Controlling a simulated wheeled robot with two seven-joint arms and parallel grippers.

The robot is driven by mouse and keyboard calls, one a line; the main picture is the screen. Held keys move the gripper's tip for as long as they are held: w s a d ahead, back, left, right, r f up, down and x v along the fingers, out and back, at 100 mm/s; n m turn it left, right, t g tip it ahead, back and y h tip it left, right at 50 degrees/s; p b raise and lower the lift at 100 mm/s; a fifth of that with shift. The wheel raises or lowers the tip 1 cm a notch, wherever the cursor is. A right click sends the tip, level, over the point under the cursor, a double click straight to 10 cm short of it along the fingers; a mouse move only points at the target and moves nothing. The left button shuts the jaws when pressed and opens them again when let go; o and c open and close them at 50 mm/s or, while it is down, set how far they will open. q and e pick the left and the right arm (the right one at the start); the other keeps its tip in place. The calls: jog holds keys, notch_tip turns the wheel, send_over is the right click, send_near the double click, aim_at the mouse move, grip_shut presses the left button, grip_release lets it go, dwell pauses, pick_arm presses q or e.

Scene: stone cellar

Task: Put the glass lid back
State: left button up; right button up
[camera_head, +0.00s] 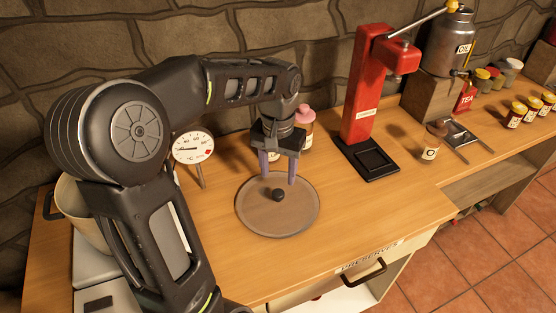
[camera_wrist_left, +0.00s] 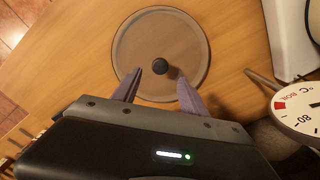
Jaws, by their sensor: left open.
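The glass lid (camera_head: 278,218) lies flat on the wooden counter, a clear round disc with a dark knob (camera_head: 278,194) at its middle. It also shows in the left wrist view (camera_wrist_left: 137,38), with its knob (camera_wrist_left: 160,66) just beyond the fingertips. My left gripper (camera_head: 278,180) is open above the lid, its two purple fingers pointing down on either side of the knob; I cannot tell whether they touch anything. In the left wrist view the gripper (camera_wrist_left: 160,80) is empty between its fingers. A large pale pot (camera_head: 75,208) stands at the left, partly hidden by my arm. My right gripper is not in view.
A dial thermometer (camera_head: 193,148) stands left of the lid, near my arm. Jars with pink lids (camera_head: 306,116) stand behind the gripper. A red press (camera_head: 368,95) stands to the right. The counter between lid and press is clear.

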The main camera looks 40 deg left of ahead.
pick_arm(q)
notch_tip(320, 180, up, 4)
jog(key=shift+f, duration=0.1)
dwell(0.8)
